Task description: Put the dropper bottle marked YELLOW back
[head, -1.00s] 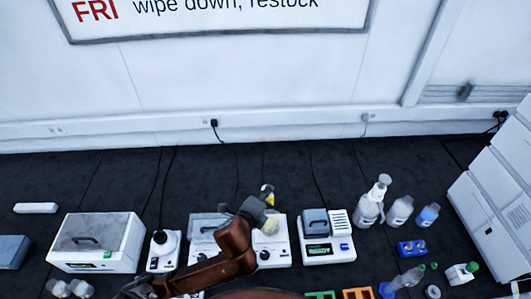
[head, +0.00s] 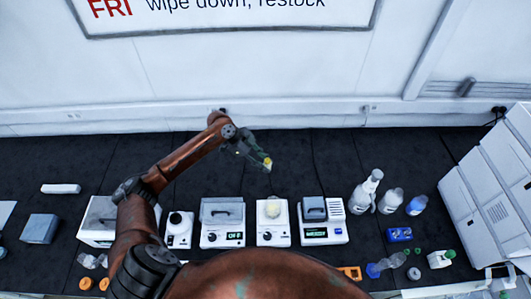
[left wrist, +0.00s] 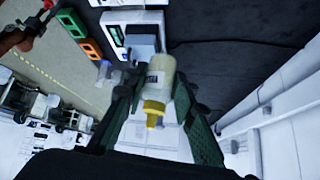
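The dropper bottle has a clear body with a pale yellowish tint, a label and a yellow cap; it shows in the left wrist view (left wrist: 158,78). Its lettering is too small to read. My left gripper (left wrist: 158,95) is shut on it, one green finger on each side, with the cap pointing toward the camera's lower edge. In the head view, my left gripper (head: 262,157) is raised above the back of the bench, with a bit of yellow at its tips. What looks like part of my right arm and gripper (left wrist: 32,28) is at the left wrist view's upper left; its fingers are unclear.
White devices stand in a row, one bearing a pale round-topped vessel (head: 273,208). Right of them are a wash bottle (head: 366,192), other bottles (head: 391,201) and a blue rack (head: 399,235). An orange rack (head: 349,273) is at the front. The back of the bench is clear.

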